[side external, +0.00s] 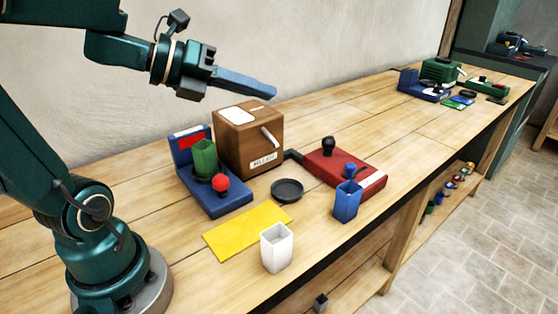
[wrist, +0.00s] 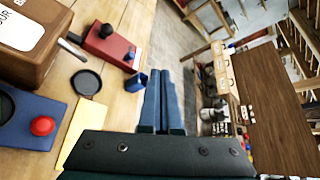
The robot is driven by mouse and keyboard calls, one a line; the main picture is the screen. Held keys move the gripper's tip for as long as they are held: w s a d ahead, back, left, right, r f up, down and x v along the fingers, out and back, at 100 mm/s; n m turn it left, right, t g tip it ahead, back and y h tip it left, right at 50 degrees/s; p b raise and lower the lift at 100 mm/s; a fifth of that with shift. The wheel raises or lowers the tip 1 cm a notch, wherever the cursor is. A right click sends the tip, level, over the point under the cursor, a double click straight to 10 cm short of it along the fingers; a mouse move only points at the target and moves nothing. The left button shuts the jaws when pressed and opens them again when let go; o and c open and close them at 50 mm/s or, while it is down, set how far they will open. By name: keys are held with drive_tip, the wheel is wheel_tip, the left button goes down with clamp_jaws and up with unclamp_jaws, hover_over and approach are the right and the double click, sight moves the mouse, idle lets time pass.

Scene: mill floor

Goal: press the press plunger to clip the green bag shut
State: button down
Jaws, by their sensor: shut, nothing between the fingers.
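The green bag (side external: 204,158) stands upright on the blue base (side external: 226,204), in front of its upright panel with a red face. A red ball-shaped knob (side external: 221,182) sits beside it; the knob also shows in the wrist view (wrist: 43,126). A red base (side external: 350,172) with a black knob (side external: 328,145) lies to the right, also seen in the wrist view (wrist: 106,42). I cannot tell which knob is the press plunger. My gripper (side external: 275,91) is shut and empty, high above the bench and the wooden box. The fingers also show in the wrist view (wrist: 164,72).
The wooden box (side external: 250,145) with a side handle stands behind the blue base. A black dish (side external: 287,190), yellow sheet (side external: 246,232), white cup (side external: 276,248) and blue container (side external: 347,202) are nearer the bench's front. Similar equipment (side external: 441,70) stands farther along; the bench between is clear.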

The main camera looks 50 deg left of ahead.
drive_tip(key=s+a+f+m+g, duration=0.1)
drive_tip(key=s+a+f+g, duration=0.2)
drive_tip(key=s+a+f, duration=0.15)
drive_tip(key=n+y, duration=0.1)
hover_over(214, 180)
wheel_tip(214, 180, down, 2)
drive_tip(key=shift+g, duration=0.3)
drive_tip(key=shift+f, duration=0.1)
drive_tip(key=shift+f, duration=4.35)
drive_tip(key=shift+f, duration=0.15)
drive_tip(key=shift+f, duration=0.25)
